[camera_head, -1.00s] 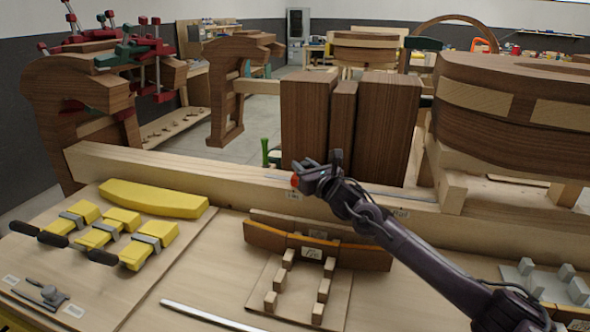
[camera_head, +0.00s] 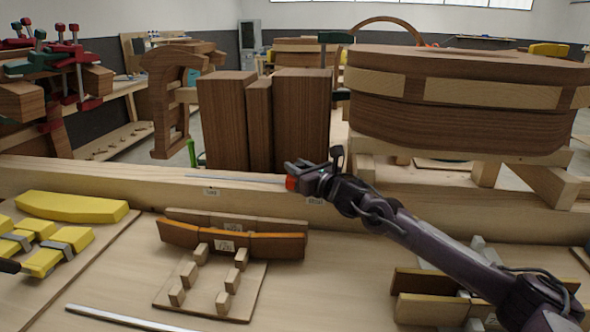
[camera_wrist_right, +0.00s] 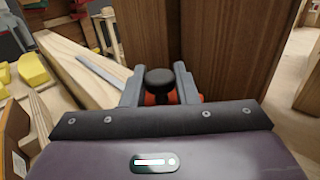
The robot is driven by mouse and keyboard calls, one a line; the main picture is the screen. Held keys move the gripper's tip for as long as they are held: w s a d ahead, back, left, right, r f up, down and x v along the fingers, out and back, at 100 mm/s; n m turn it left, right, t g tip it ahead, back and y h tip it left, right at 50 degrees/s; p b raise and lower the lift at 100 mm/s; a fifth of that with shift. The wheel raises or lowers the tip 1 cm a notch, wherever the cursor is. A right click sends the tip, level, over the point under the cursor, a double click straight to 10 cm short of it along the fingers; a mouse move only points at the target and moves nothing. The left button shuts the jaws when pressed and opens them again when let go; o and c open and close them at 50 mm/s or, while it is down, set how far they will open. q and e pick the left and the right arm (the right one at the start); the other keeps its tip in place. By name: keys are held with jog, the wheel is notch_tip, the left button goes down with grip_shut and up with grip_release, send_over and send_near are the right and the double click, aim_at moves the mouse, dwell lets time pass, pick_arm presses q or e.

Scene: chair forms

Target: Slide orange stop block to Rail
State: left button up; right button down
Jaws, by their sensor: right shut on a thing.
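The orange stop block (camera_head: 291,183) sits on the wooden beam at the end of a thin metal rail strip (camera_head: 235,179), mostly hidden by my right gripper (camera_head: 300,172). In the right wrist view, the gripper (camera_wrist_right: 159,88) is shut around the block's black knob (camera_wrist_right: 158,79), with bits of orange (camera_wrist_right: 150,99) showing below. The metal strip (camera_wrist_right: 100,70) runs away to the upper left there. A small label (camera_head: 211,191) is on the beam's front to the left; another label (camera_head: 314,200) is just right of the block. My left gripper is out of view.
Upright dark wood blocks (camera_head: 225,120) stand just behind the beam. A large curved wood form (camera_head: 450,115) is at the right. A pegged board (camera_head: 210,285), curved slats (camera_head: 270,244) and yellow clamps (camera_head: 60,250) lie in front.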

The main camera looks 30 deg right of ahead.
jog(key=c, duration=1.2)
grip_release()
jog(key=shift+o, duration=0.2)
jog(key=shift+s+d, duration=0.15)
jog(key=shift+s, duration=0.2)
jog(key=s+d+b, duration=0.1)
jog(key=s+b, duration=0.1)
jog(key=s, duration=0.5)
jog(key=shift+d, duration=0.1)
jog(key=shift+c, duration=0.2)
